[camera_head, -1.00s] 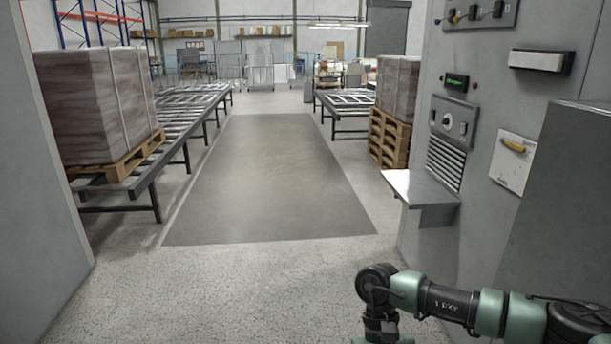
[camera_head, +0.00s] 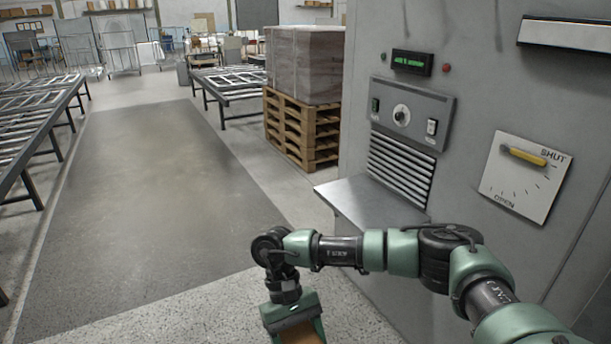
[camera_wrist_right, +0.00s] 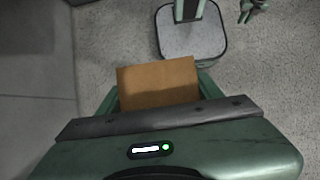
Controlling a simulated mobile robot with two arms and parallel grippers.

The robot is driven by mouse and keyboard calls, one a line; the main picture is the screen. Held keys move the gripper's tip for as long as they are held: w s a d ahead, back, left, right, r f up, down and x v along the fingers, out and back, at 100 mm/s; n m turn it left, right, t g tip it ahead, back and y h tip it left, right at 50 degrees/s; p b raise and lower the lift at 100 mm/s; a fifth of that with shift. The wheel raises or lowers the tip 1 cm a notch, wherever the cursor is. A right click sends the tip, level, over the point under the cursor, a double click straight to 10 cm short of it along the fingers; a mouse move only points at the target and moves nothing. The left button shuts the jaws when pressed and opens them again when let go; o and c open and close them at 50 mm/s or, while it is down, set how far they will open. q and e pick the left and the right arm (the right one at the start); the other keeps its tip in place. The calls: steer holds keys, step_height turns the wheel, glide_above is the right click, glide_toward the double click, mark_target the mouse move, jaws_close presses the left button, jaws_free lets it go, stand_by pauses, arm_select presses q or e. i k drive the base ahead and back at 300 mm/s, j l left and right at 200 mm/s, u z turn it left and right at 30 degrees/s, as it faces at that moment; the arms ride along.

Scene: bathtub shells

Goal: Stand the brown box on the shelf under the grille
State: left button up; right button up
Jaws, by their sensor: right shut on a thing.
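The brown box (camera_head: 298,334) is held in my right gripper (camera_head: 291,312), low at the bottom edge of the head view, over the floor and in front of the shelf. In the right wrist view the box (camera_wrist_right: 158,80) sits between the green fingers of the gripper (camera_wrist_right: 158,92), which is shut on it. The shelf (camera_head: 352,200) is a bare grey metal ledge on the machine's wall; my right forearm hides part of its right side. The slatted grille (camera_head: 401,165) is just above the shelf. A small green part, seemingly my left gripper (camera_wrist_right: 251,9), shows at the wrist view's top right; its jaws are unclear.
A control panel (camera_head: 408,112) with a knob is above the grille. A yellow lever (camera_head: 528,156) on a white plate is to its right. A loaded pallet (camera_head: 300,130) stands behind the shelf. The floor left of the shelf is clear.

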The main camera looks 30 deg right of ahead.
mark_target(369, 206)
steer(key=i+l+z, duration=0.1)
steer(key=i+z, duration=0.15)
steer(key=i, duration=0.5)
steer(key=i+z, duration=0.3)
steer(key=i, duration=0.45)
steer(key=i+j+z, duration=0.25)
steer(key=i, duration=0.45)
steer(key=i+z, duration=0.15)
steer(key=z, duration=0.25)
steer(key=i+z, duration=0.2)
steer(key=z, duration=0.15)
steer(key=i+z, duration=0.15)
steer(key=z, duration=0.25)
steer(key=i+j+z, duration=0.1)
steer(key=z, duration=0.25)
steer(key=i, duration=0.3)
